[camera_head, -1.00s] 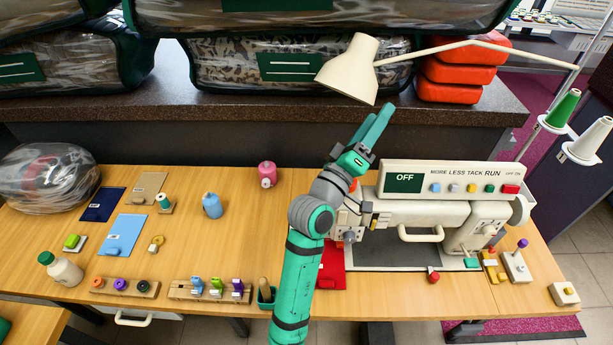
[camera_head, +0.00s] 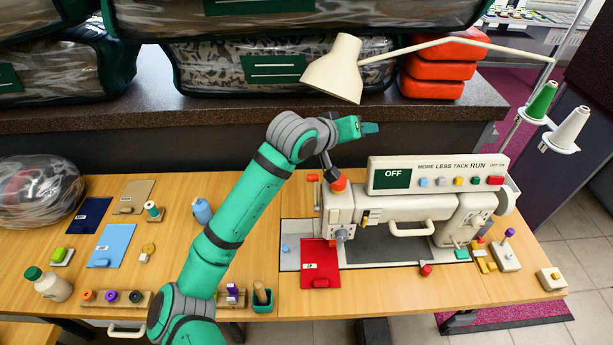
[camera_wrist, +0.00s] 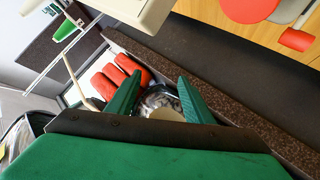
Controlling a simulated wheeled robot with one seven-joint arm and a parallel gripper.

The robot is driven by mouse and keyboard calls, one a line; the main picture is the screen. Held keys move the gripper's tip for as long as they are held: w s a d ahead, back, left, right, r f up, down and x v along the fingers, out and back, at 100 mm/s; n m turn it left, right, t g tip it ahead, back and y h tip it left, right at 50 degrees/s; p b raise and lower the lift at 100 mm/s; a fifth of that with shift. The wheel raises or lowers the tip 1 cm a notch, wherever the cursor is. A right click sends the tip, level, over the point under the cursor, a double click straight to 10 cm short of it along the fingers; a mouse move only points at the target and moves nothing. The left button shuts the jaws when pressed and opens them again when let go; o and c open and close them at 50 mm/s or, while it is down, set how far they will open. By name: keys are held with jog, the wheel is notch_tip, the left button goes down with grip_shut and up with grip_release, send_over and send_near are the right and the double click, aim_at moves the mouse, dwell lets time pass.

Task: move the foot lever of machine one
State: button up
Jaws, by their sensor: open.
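The cream sewing machine (camera_head: 400,208) stands on the wooden table at right, its panel (camera_head: 438,176) reading OFF. An orange-red knob (camera_head: 339,184) on a dark stem rises at its left end. A small red bar (camera_head: 313,178) lies just left of it. I cannot tell which part is the foot lever. My gripper (camera_head: 370,128) is open and empty, above and behind the machine's left end, pointing right. In the wrist view my gripper (camera_wrist: 160,80) has its fingers apart, with the orange-red knob (camera_wrist: 250,8) and red bar (camera_wrist: 297,40) at upper right, clear of the fingers.
A cream lamp (camera_head: 335,70) hangs close above my gripper. Bagged comforters (camera_head: 280,68) and red bundles (camera_head: 440,68) fill the shelf behind. Thread cones (camera_head: 568,130) stand at right. A red cloth (camera_head: 320,258) and a green cup (camera_head: 262,300) lie near the machine's left.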

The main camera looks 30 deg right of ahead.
jog(key=a+f+y, duration=0.4)
jog(key=a+y, duration=0.1)
jog(key=n+y, duration=0.1)
jog(key=y, duration=0.4)
send_near(313, 175)
jog(key=shift+t, duration=0.3)
jog(key=x, duration=1)
jog(key=shift+s+f, duration=0.25)
jog(key=shift+f, duration=0.1)
grip_shut()
